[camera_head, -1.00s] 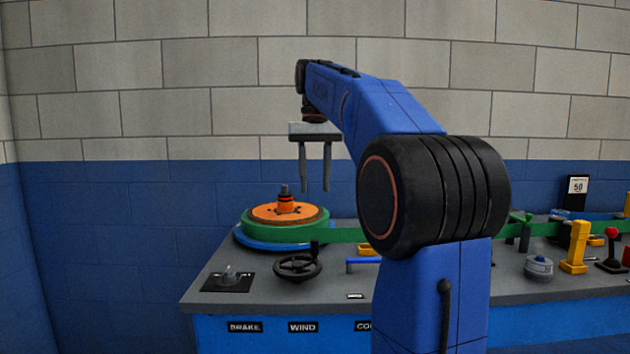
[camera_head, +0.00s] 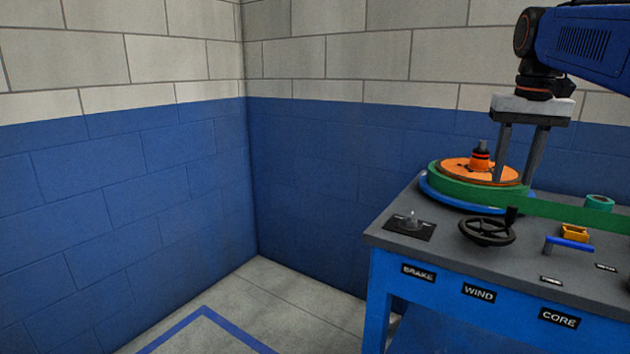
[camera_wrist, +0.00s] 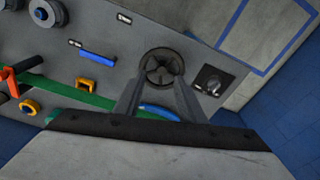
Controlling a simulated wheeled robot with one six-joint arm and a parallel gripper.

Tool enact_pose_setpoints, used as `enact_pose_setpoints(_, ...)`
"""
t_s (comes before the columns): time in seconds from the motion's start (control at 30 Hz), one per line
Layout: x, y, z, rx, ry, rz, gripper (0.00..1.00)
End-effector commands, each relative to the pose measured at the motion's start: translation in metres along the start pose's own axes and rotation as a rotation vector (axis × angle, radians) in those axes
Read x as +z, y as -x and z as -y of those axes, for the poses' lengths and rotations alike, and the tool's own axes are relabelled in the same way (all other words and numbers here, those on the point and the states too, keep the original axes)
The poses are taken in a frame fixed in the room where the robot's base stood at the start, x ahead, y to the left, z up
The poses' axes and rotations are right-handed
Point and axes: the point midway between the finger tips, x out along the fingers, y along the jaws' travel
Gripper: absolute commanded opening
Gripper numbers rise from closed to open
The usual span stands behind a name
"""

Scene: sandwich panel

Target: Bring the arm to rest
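My gripper (camera_head: 514,180) hangs from my blue arm (camera_head: 590,45) at the upper right of the head view, fingers pointing down. The two grey fingers are apart with nothing held between them. In the head view they overlap the right side of the orange reel hub (camera_head: 478,170) and green band roll (camera_head: 450,190); no contact can be made out. In the wrist view, my gripper (camera_wrist: 160,82) also shows spread fingers, with the black handwheel (camera_wrist: 161,67) seen beyond their tips.
The grey bench top (camera_head: 450,258) carries a knob on a black plate (camera_head: 409,226), the handwheel (camera_head: 487,230), a blue-handled lever (camera_head: 569,244), a yellow block (camera_head: 575,232) and a teal ring (camera_head: 599,203). Open floor (camera_head: 290,300) lies left of the bench, before the walls.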

Motion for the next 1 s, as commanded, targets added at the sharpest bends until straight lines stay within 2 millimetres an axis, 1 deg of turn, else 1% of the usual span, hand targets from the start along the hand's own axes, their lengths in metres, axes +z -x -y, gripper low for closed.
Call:
enact_pose_setpoints(0.03, 0.016, -0.009, 0.006, -0.003, 0.02, -0.014, 0.36)
enact_pose_setpoints(0.17, 0.051, -0.036, 0.018, -0.011, 0.068, -0.057, 0.36)
enact_pose_setpoints(0.37, 0.106, -0.085, 0.032, -0.026, 0.139, -0.121, 0.36)
enact_pose_setpoints(0.57, 0.162, -0.141, 0.041, -0.043, 0.21, -0.187, 0.36)
enact_pose_setpoints(0.7, 0.2, -0.184, 0.043, -0.057, 0.259, -0.232, 0.36)
enact_pose_setpoints(0.8, 0.225, -0.214, 0.044, -0.067, 0.289, -0.26, 0.36)
enact_pose_setpoints(0.9, 0.243, -0.238, 0.044, -0.075, 0.313, -0.283, 0.36)
enact_pose_setpoints(1.0, 0.255, -0.255, 0.043, -0.08, 0.329, -0.298, 0.36)
